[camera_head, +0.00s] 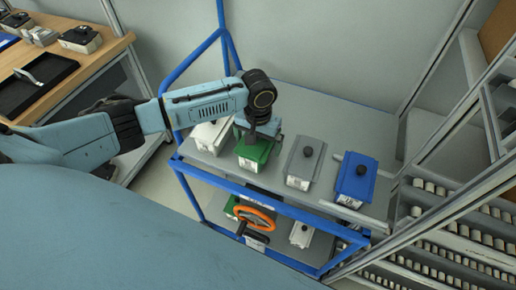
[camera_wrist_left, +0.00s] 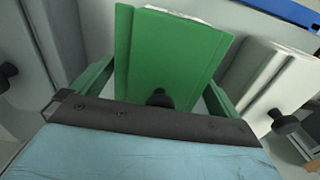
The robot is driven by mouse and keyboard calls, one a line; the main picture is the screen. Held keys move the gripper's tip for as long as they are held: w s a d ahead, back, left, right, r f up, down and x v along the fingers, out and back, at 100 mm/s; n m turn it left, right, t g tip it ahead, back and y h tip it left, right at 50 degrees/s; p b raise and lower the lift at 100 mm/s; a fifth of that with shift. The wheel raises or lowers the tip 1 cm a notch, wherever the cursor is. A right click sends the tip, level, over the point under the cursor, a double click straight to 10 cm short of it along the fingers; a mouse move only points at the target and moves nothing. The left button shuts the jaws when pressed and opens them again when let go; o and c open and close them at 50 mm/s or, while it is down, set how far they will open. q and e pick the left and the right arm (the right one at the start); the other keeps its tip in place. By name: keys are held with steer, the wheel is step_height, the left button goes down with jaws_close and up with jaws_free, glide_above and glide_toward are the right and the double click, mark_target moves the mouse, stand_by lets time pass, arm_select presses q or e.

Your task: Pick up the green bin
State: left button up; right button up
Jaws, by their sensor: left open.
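The green bin (camera_head: 254,151) stands on the top shelf of the blue-framed cart, between a white bin and a grey bin. Its green lid with a black knob also shows in the left wrist view (camera_wrist_left: 168,60). My left gripper (camera_head: 257,132) is over the green bin, its arm coming in from the left. In the left wrist view my open left gripper (camera_wrist_left: 155,90) has one finger at each side of the lid, with the knob between them close to the palm. Whether the fingers touch the bin I cannot tell. My right gripper is not in view.
A white bin (camera_head: 208,137), a grey bin (camera_head: 304,163) and a blue bin (camera_head: 354,179) share the cart's grey top shelf (camera_head: 335,125). An orange ring (camera_head: 255,219) and more bins are below. A wooden table (camera_head: 75,66) stands left, part racks right.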

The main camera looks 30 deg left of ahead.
arm_select(q)
steer(key=shift+r, duration=0.1)
steer(key=c, duration=1.3)
step_height(320, 180, up, 9)
steer(key=shift+r+p, duration=0.1)
steer(key=shift+p, duration=0.4)
step_height(320, 180, up, 6)
steer(key=s+d+b, duration=0.2)
steer(key=s+b, duration=0.1)
steer(key=b, duration=0.1)
steer(key=w+f+p, duration=0.1)
steer(key=w+a+f+p, duration=0.1)
steer(key=f+p, duration=0.1)
steer(key=w+a+f+p, duration=0.1)
steer(key=shift+f, duration=0.65)
